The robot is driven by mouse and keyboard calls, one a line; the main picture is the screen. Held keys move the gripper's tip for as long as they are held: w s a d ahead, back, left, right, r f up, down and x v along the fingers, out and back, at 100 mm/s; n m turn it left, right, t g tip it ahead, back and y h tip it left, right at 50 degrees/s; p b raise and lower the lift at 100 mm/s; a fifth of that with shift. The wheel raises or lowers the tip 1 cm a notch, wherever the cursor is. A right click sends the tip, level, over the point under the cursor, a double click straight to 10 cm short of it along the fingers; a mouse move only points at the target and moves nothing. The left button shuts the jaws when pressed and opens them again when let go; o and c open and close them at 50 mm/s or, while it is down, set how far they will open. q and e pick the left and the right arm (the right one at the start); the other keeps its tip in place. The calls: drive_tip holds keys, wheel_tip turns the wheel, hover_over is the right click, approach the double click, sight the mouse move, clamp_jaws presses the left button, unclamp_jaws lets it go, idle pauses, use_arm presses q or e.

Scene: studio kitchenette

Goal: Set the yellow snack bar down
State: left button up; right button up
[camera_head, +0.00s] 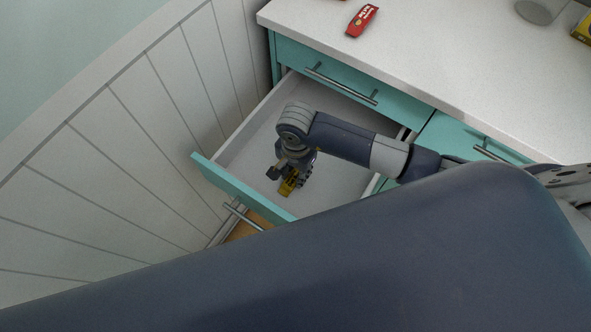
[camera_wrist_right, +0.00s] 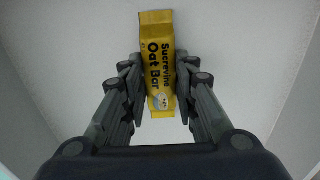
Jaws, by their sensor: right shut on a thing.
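The yellow snack bar (camera_wrist_right: 158,65), labelled "Oat Bar", is between the fingers of my right gripper (camera_wrist_right: 158,85) in the right wrist view. The fingers are shut on its two long sides. In the head view the bar (camera_head: 288,187) shows below my right gripper (camera_head: 287,180), inside the open drawer (camera_head: 235,150). I cannot tell whether the bar touches the drawer floor. My left gripper is not in view.
The drawer is pulled out beside the panelled wall (camera_head: 130,150), with bare floor around the gripper. Above it, a red packet (camera_head: 362,20) lies on the white counter (camera_head: 450,60). A yellow box (camera_head: 583,30) is at the counter's right. My own arm link covers the lower picture.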

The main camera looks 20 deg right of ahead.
sight(296, 175)
drive_tip(key=shift+f, duration=0.2)
drive_tip(key=o, duration=1.1)
drive_tip(key=shift+r, duration=0.1)
wheel_tip(296, 175, up, 12)
drive_tip(key=shift+r+b, duration=0.2)
drive_tip(key=shift+b, duration=0.1)
